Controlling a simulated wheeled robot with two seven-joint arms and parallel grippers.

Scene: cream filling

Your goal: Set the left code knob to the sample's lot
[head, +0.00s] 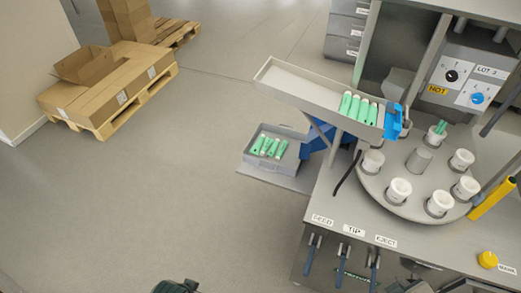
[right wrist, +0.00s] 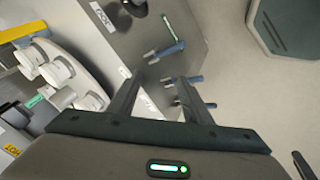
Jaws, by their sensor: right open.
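The left code knob, a black dial (head: 451,75) on a white plate, sits on the grey machine panel at the upper right in the head view. Its pointer is too small to read. A blue knob (head: 477,98) sits lower right of it. A card (head: 490,71) between them, slightly higher, reads "LOT 3". My right gripper (right wrist: 160,76) is open and empty in the right wrist view, above the blue-handled levers (right wrist: 166,50) at the bench front, away from the knobs. My left gripper is not in view.
A sloped tray (head: 300,85) holds green tubes above a round table (head: 385,199) with several white cups. A grey bin (head: 258,160) holds more tubes. The levers (head: 374,268) are labelled FEED, TIP and EJECT. Boxes on a pallet (head: 105,130) stand left. The floor between is clear.

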